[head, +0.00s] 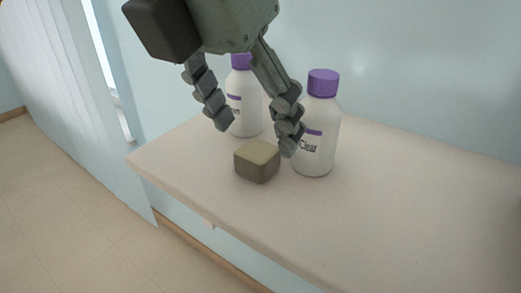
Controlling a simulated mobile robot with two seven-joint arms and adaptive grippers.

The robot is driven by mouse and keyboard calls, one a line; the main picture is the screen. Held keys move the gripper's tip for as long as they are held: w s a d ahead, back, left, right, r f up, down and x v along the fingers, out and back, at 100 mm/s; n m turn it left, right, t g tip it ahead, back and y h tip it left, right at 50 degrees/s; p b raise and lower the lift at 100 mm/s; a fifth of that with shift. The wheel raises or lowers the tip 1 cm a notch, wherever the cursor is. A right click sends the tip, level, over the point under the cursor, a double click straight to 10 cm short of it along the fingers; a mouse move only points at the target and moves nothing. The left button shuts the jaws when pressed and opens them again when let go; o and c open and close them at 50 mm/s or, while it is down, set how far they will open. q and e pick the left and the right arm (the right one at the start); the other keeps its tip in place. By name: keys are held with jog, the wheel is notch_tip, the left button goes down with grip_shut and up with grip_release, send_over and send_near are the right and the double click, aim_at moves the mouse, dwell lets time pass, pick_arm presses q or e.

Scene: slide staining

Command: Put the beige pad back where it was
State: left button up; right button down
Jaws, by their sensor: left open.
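The beige pad (257,160) is a small block with a lighter top and darker sides. It rests on the pale shelf (390,190), in front of two white bottles. My left gripper (254,138) comes down from the top of the head view. My right gripper is not in view.
The "Clear" bottle (318,130) with a purple cap stands just right of the pad. Another purple-capped bottle (244,104) stands behind, partly hidden by the gripper. A blue wall (430,70) backs the shelf.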

aim_at(255, 150)
pick_arm(q)
jog(key=f, duration=0.2)
jog(key=w+f, duration=0.1)
jog(key=shift+f, duration=0.4)
jog(key=shift+w+f, duration=0.15)
jog(key=shift+f, duration=0.15)
jog(key=shift+d+f, duration=0.15)
jog(key=c, duration=0.9)
jog(key=shift+c, duration=0.6)
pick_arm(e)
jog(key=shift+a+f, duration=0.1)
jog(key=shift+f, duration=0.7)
